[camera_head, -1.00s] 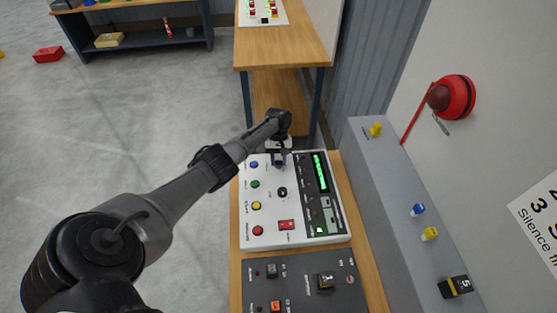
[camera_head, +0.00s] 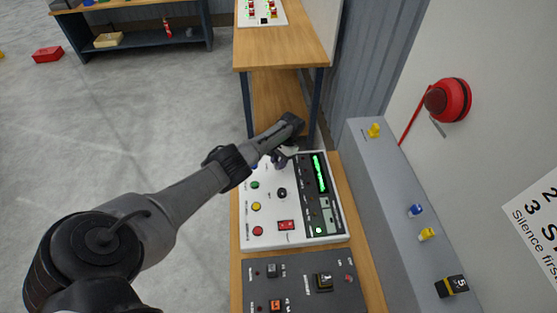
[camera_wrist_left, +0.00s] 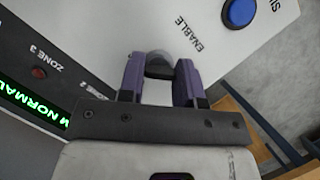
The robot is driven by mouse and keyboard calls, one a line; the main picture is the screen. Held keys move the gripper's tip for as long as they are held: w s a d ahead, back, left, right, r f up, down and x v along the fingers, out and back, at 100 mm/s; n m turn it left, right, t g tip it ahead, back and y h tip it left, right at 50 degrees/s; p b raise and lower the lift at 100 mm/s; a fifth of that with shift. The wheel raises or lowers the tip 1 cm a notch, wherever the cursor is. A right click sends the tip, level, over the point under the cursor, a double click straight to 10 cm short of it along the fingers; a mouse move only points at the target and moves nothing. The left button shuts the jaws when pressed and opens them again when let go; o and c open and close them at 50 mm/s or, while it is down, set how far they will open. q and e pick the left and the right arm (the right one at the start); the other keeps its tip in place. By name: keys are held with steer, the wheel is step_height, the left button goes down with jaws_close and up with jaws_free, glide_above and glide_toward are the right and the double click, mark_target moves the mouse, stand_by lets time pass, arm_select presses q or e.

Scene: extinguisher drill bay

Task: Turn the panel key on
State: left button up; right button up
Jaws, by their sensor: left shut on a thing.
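The white control panel (camera_head: 270,216) lies on the wooden bench in the head view. My left gripper (camera_head: 281,160) is at its far edge, with the wrist tilted. In the left wrist view, my left gripper's purple fingers (camera_wrist_left: 159,80) are shut on the panel key (camera_wrist_left: 158,68), next to the word ENABLE. Only a dark piece and a rounded grey part of the key show between the fingers. The gripper hides the key in the head view. My right gripper is not in view.
A blue button (camera_wrist_left: 239,12) is close by in the left wrist view. The panel's green display (camera_head: 320,172) is lit. A dark grey panel (camera_head: 300,287) lies nearer on the bench. A grey ledge with valves (camera_head: 385,190) and a red bell (camera_head: 449,100) are to the right.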

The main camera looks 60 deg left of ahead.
arm_select(q)
steer(key=shift+m+y, duration=0.3)
steer(key=shift+m, duration=0.3)
steer(key=o, duration=0.9)
steer(key=shift+v, duration=6.95)
steer(key=shift+d+f, duration=0.1)
